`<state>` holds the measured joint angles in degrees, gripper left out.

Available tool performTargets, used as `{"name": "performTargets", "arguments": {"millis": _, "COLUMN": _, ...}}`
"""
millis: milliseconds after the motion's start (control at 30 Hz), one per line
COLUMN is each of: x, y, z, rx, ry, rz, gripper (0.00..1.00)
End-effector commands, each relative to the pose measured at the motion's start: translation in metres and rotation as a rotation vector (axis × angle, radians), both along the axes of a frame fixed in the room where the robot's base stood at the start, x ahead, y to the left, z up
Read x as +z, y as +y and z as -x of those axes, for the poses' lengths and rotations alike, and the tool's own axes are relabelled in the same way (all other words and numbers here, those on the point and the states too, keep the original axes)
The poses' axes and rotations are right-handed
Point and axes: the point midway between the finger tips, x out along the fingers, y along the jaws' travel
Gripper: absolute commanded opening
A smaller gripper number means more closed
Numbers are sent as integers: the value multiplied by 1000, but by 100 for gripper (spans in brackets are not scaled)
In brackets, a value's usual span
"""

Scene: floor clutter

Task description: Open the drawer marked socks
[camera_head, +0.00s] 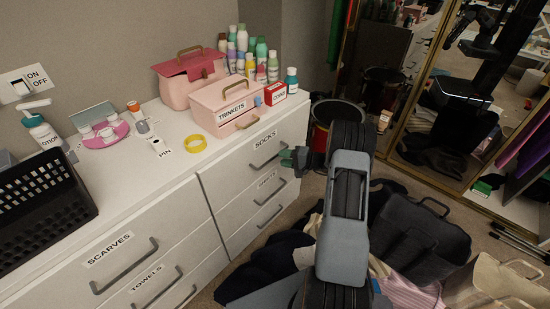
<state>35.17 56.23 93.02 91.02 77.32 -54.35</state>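The drawer marked SOCKS (236,166) is the top drawer in the right column of a white dresser. Its front looks flush with the drawers below, so it appears closed. Its grey bar handle (268,158) sits under the label. My arm rises from the bottom of the view, in front of the dresser's right end. My gripper (289,158) is at the right end of the handle, small and partly hidden by my arm. I cannot tell whether its fingers touch the handle or are open.
Drawers marked SCARVES (108,250) and TOWELS (147,279) are at left. A pink TRINKETS box (226,116), bottles (260,60) and a black basket (40,205) stand on top. A dark bag (418,240) and clothes clutter the floor at right, near a mirror (425,130).

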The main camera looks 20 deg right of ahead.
Motion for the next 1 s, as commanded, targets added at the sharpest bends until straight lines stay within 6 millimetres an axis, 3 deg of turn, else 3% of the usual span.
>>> {"name": "performTargets", "arguments": {"millis": 300, "x": -7, "y": 28, "z": -25, "rx": 1, "ry": 1, "rz": 0, "gripper": 36}}
{"name": "performTargets", "arguments": {"millis": 767, "x": -8, "y": 33, "z": -30, "rx": 1, "ry": 1, "rz": 1, "gripper": 36}}
{"name": "performTargets", "arguments": {"millis": 1000, "x": -8, "y": 33, "z": -30, "rx": 1, "ry": 1, "rz": 1, "gripper": 13}}
